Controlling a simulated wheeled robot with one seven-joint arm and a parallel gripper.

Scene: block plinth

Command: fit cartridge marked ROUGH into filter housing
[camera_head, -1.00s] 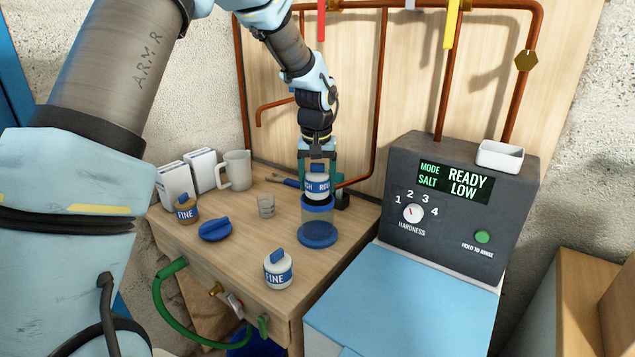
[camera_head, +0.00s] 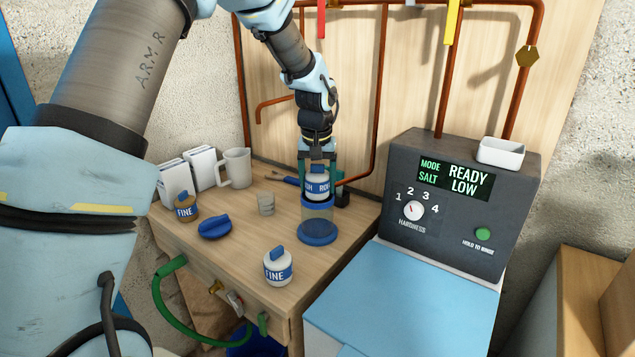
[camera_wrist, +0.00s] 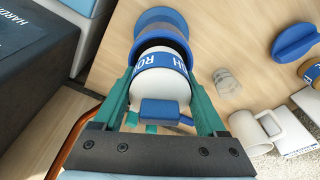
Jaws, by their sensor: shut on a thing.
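My gripper (camera_head: 318,168) is shut on the white cartridge with a blue band marked ROUGH (camera_head: 317,186). The cartridge is upright at the mouth of the clear filter housing (camera_head: 318,222), which has a blue rim and blue base. In the wrist view the cartridge (camera_wrist: 160,82) lies between the green fingers, its blue tab towards me, and the housing's blue rim (camera_wrist: 160,38) shows just beyond it. I cannot tell how far its lower end is inside. Two other cartridges are marked FINE: a white one (camera_head: 277,268) at the front and a tan one (camera_head: 185,208) at the left.
A blue cap (camera_head: 215,227), a small clear cup (camera_head: 266,204), a white mug (camera_head: 235,168) and white boxes (camera_head: 176,182) stand left of the housing. The dark control unit (camera_head: 458,205) stands right. Copper pipes (camera_head: 380,90) run behind. The table front between housing and cap is mostly clear.

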